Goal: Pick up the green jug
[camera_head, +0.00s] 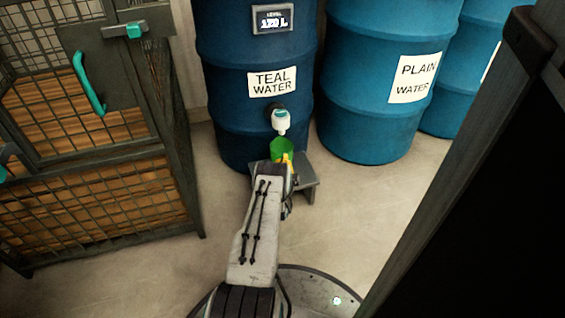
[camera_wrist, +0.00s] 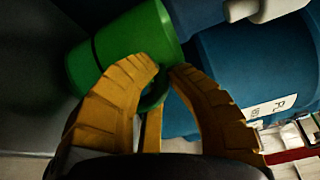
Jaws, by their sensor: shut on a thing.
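The green jug (camera_head: 283,149) is under the tap (camera_head: 281,121) of the blue drum labelled "TEAL WATER" (camera_head: 255,60). In the wrist view the green jug (camera_wrist: 135,45) lies just beyond my yellow fingers, seen rotated. My gripper (camera_head: 286,159) reaches the near side of the jug in the head view. In the wrist view my gripper (camera_wrist: 162,75) has its fingertips close together at the jug's near side, shut on it. The jug's lower part is hidden by my arm in the head view. I cannot tell whether it touches the small grey stand.
A small grey stand (camera_head: 307,182) is below the tap. Blue drums stand right of it, one labelled "PLAIN WATER" (camera_head: 390,75). A wire-mesh cage (camera_head: 95,190) is on the left. A dark panel (camera_head: 490,200) fills the right foreground. Bare floor (camera_head: 345,215) lies between.

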